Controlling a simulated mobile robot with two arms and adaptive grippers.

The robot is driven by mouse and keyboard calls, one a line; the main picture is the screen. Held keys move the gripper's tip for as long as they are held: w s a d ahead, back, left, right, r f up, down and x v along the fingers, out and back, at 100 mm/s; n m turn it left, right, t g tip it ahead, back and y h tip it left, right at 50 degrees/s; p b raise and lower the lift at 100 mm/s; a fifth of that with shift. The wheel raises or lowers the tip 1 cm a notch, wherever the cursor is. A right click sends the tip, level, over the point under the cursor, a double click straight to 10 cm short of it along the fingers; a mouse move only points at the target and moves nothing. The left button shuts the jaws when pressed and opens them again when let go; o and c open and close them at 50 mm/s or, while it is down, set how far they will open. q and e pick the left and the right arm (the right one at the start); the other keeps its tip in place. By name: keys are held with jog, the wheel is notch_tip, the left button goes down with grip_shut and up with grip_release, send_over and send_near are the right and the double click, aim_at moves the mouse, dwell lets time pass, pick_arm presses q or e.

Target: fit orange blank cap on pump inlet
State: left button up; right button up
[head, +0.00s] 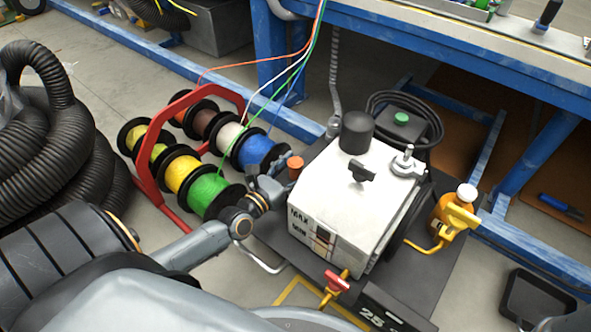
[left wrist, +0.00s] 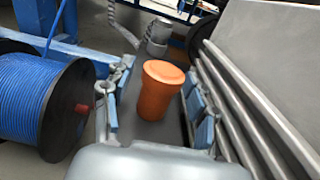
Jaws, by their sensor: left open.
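The orange blank cap (head: 295,163) stands upright on the dark base at the left side of the white pump (head: 350,190). My left gripper (head: 282,174) is open beside the cap in the head view. In the left wrist view the cap (left wrist: 160,92) lies between the lines of the two open fingers (left wrist: 158,108), with gaps on both sides. Whether the pads reach around it is unclear. The pump top carries a black cylinder (head: 356,132), a black knob (head: 362,172) and a grey metal fitting (head: 405,164). I cannot tell which part is the inlet. My right gripper is not visible.
A red rack (head: 150,180) with several wire spools stands left of the gripper; the blue spool (left wrist: 38,108) is close. A grey hose fitting (left wrist: 160,32) stands behind the cap. The pump's ribbed side is close on the right. A yellow bottle (head: 452,215) stands right of the pump.

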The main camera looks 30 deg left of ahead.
pick_arm(q)
jog(key=c, duration=1.2)
jog(key=shift+o, duration=0.2)
jog(key=shift+r, duration=0.1)
